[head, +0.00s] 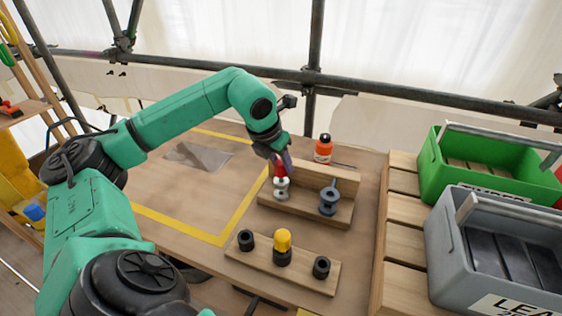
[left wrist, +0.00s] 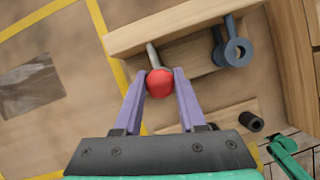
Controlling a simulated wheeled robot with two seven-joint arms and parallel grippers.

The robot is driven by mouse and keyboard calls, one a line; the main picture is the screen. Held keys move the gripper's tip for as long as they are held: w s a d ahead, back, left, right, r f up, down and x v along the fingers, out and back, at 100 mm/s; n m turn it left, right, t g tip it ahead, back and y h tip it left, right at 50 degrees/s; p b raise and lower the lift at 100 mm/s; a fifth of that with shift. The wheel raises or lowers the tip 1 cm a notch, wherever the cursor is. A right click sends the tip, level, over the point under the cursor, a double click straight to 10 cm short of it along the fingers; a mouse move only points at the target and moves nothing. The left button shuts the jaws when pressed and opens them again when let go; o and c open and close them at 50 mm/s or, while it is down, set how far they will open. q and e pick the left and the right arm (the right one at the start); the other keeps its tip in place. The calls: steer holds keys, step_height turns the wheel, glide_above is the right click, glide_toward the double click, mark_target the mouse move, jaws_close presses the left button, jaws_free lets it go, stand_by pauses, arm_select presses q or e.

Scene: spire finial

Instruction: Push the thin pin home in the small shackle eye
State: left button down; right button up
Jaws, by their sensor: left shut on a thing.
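My left gripper (head: 279,166) is shut on the red head of the thin pin (head: 278,171). In the left wrist view the purple fingertips (left wrist: 159,80) press on both sides of the round red head (left wrist: 160,88). A grey metal part shows just beyond the head, at the wooden stand. Below the gripper a small silver shackle (head: 281,190) stands at the left of the stand. The red head is right at its top; how deep the pin sits in the eye is hidden. A larger blue-grey shackle (head: 328,201) stands to the right, its ring (left wrist: 237,52) visible from above.
The wooden stand (head: 345,215) has a raised back wall. An orange bottle (head: 323,149) stands behind it. In front lies a board (head: 300,277) with black sockets and a yellow-topped piece (head: 283,240). Green (head: 490,175) and grey (head: 448,246) bins are at right. The taped table area at left is mostly clear.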

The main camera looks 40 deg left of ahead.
arm_select(q)
steer(key=shift+f+b, duration=1)
steer(key=shift+f, duration=0.2)
steer(key=shift+c, duration=2)
jaws_free()
steer(key=p+v, duration=0.2)
steer(key=v, duration=1.2)
steer(key=shift+s+r, duration=0.15)
steer(key=shift+r, duration=0.1)
